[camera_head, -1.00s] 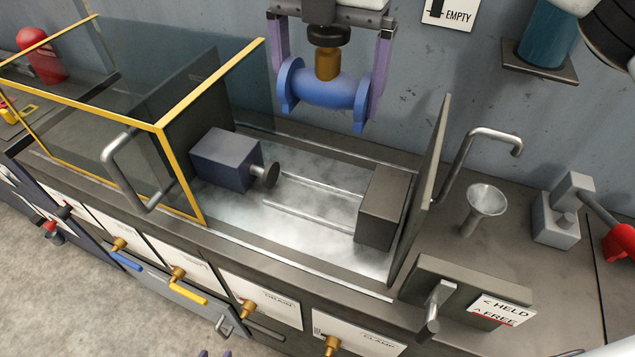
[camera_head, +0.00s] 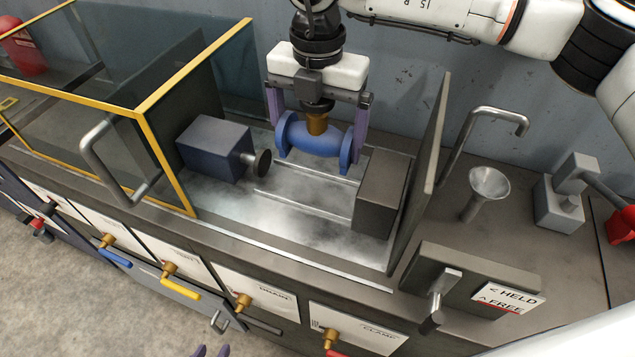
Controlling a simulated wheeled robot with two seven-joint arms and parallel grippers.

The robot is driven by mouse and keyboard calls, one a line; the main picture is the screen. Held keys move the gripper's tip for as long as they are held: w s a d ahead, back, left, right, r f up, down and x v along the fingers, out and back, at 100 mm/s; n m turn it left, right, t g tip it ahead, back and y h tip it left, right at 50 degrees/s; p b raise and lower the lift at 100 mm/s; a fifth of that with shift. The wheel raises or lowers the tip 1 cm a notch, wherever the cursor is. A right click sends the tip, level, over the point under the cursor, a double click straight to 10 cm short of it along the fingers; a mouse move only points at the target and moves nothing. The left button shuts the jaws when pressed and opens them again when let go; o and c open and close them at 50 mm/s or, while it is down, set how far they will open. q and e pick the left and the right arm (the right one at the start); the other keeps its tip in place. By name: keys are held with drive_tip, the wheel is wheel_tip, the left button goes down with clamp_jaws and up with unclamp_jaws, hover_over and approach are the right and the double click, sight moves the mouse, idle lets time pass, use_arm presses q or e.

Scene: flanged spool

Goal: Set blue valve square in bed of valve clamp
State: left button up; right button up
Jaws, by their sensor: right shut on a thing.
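My right gripper (camera_head: 318,136) is shut on the blue valve (camera_head: 314,142), with one purple finger at each flanged end. The valve's brass stem and black handwheel point up between the fingers. The valve seems to hang above the back part of the clamp bed (camera_head: 285,205), behind its two rails; its exact height is hard to tell. The clamp's blue-grey jaw block (camera_head: 213,149) with a round dark pad stands left of the valve. The grey end block (camera_head: 381,192) stands to its right.
A yellow-framed glass guard (camera_head: 147,112) with a handle stands at the left. An upright dark plate (camera_head: 421,185) rises beside the end block. A funnel (camera_head: 489,183) and a lever by a HELD/FREE label (camera_head: 508,298) are at the right. The bed's front is clear.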

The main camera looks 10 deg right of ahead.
wheel_tip(320, 180, down, 5)
drive_tip(key=shift+p, duration=0.45)
drive_tip(key=shift+f+p, duration=0.35)
drive_tip(key=shift+f, duration=2)
drive_tip(key=shift+f, duration=0.2)
drive_tip(key=o, duration=1.7)
drive_tip(key=shift+r, duration=0.15)
wheel_tip(320, 180, up, 12)
drive_tip(key=shift+f+b, duration=0.1)
drive_tip(key=shift+b, duration=0.95)
